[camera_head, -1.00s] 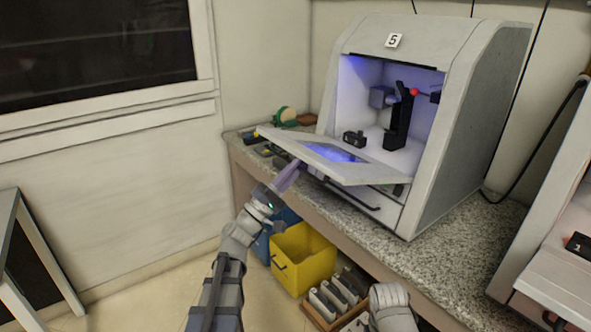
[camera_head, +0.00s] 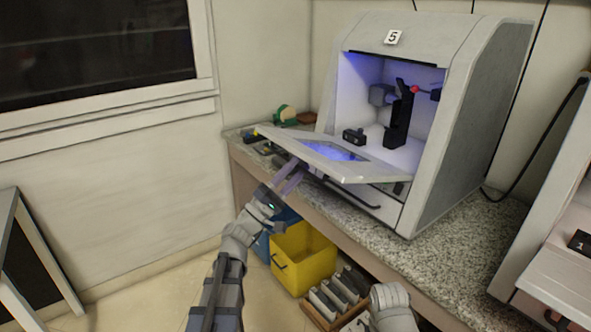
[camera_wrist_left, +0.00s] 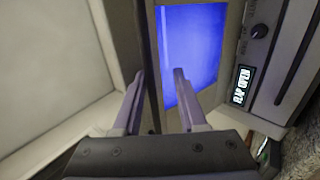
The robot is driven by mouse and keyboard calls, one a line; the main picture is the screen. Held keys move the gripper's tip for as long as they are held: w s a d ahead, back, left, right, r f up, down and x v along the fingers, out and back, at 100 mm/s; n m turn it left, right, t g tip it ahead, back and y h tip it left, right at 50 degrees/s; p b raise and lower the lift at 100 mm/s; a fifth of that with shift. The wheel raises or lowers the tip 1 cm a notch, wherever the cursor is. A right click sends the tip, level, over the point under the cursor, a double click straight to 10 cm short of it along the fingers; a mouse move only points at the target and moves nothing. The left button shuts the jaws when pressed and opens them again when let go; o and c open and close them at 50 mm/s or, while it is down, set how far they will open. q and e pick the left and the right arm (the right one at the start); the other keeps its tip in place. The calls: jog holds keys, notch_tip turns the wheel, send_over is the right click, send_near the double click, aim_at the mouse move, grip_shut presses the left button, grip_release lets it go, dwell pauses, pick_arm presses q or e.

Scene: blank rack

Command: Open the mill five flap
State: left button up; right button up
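Mill five (camera_head: 460,130) is the grey cabinet with the "5" label on the counter. Its flap (camera_head: 372,172) is swung down and out, leaning outward near level, with the lit interior exposed. A blue-lit window (camera_head: 335,152) sits in the flap; it also shows in the left wrist view (camera_wrist_left: 205,45). My left gripper (camera_head: 295,170) is at the flap's lower left edge, its two fingers apart. In the left wrist view the open fingers (camera_wrist_left: 157,78) lie on either side of a dark edge strip; contact cannot be told. My right gripper is out of view; only part of that arm shows.
A yellow bin (camera_head: 305,255), a blue bin (camera_head: 262,245) and a rack of grey pieces (camera_head: 335,295) stand below the counter (camera_head: 455,240). Small tools and a green-and-tan item (camera_head: 285,114) lie left of the mill. Another machine (camera_head: 560,225) stands at right.

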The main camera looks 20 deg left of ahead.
pick_arm(q)
jog(key=b+v, duration=0.4)
jog(key=v, duration=0.4)
jog(key=shift+b, duration=0.3)
jog(key=shift+d+r, duration=0.1)
